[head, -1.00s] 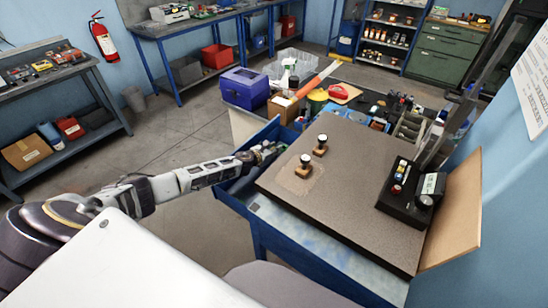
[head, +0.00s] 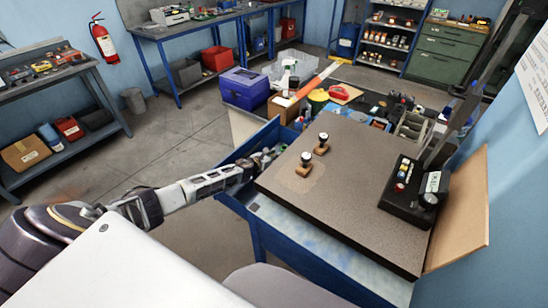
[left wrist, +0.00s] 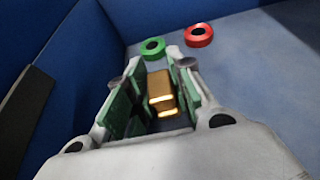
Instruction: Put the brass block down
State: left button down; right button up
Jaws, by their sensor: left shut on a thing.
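The brass block (left wrist: 161,92) shows in the left wrist view between the green-padded fingers of my left gripper (left wrist: 158,78), which is shut on it. In the head view my left gripper (head: 262,160) reaches into the blue open drawer (head: 235,203) at the left side of the bench. The block cannot be made out in the head view. The wrist view shows the drawer's blue floor below the block; whether the block touches it I cannot tell. My right gripper is not in view.
A green ring (left wrist: 152,48) and a red ring (left wrist: 199,35) lie in the drawer beyond my fingers. Blue drawer walls (left wrist: 75,50) stand close at the left. The stone plate (head: 355,195) beside the drawer carries two black-knobbed pieces (head: 308,163) and a black device (head: 410,200).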

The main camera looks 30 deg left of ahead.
pick_arm(q)
jog(key=shift+f, duration=0.1)
jog(key=c, duration=1.7)
grip_release()
jog(key=shift+f, duration=0.1)
jog(key=o, duration=0.4)
jog(key=shift+o, duration=0.2)
jog(key=shift+r, duration=0.25)
jog(key=shift+p+v, duration=0.4)
jog(key=shift+v, duration=5.6)
jog(key=shift+f, duration=0.15)
